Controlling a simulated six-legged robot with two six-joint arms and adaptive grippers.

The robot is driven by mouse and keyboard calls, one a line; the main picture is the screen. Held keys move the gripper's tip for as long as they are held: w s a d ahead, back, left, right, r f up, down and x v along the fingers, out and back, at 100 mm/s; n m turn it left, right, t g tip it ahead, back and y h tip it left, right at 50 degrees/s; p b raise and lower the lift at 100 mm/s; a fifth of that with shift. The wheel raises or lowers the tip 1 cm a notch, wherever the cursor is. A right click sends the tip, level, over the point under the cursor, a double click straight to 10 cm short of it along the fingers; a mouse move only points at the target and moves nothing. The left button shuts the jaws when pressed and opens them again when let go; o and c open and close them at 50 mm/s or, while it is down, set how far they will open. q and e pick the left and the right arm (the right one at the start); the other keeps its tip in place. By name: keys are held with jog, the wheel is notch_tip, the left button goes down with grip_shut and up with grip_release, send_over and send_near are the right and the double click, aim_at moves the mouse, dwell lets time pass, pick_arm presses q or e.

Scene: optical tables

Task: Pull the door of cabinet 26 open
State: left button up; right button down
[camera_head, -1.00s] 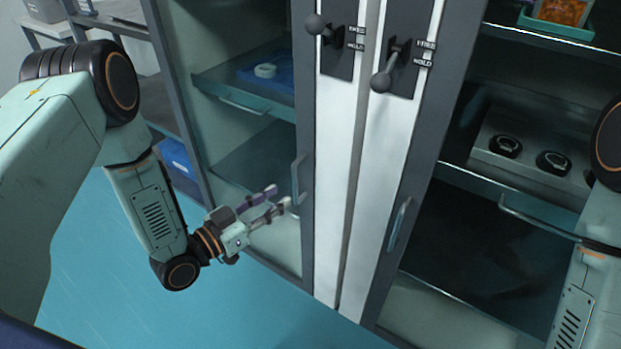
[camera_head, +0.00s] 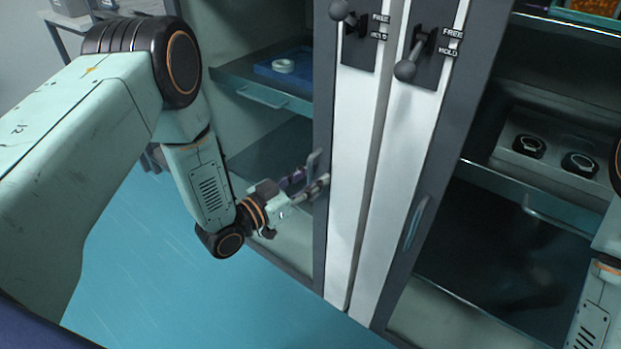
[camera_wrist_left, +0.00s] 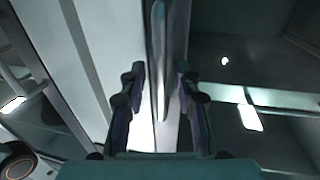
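The left cabinet door has a dark frame (camera_head: 322,90) and a grey vertical bar handle (camera_head: 313,160). No cabinet number is readable. My left gripper (camera_head: 312,181) is at this handle, its fingers pointing at the door frame. In the left wrist view the handle (camera_wrist_left: 159,60) runs down between the two spread fingers (camera_wrist_left: 158,95), with a gap visible on each side. The gripper is open. The door looks shut. My right arm shows at the right edge of the head view; its gripper is out of view.
A second door to the right has its own handle (camera_head: 416,222). Shelves hold a blue tray (camera_head: 273,68) and dark ring-shaped parts (camera_head: 530,146). The blue floor (camera_head: 190,300) is clear.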

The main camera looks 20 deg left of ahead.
pick_arm(q)
grip_shut()
dwell(0.6)
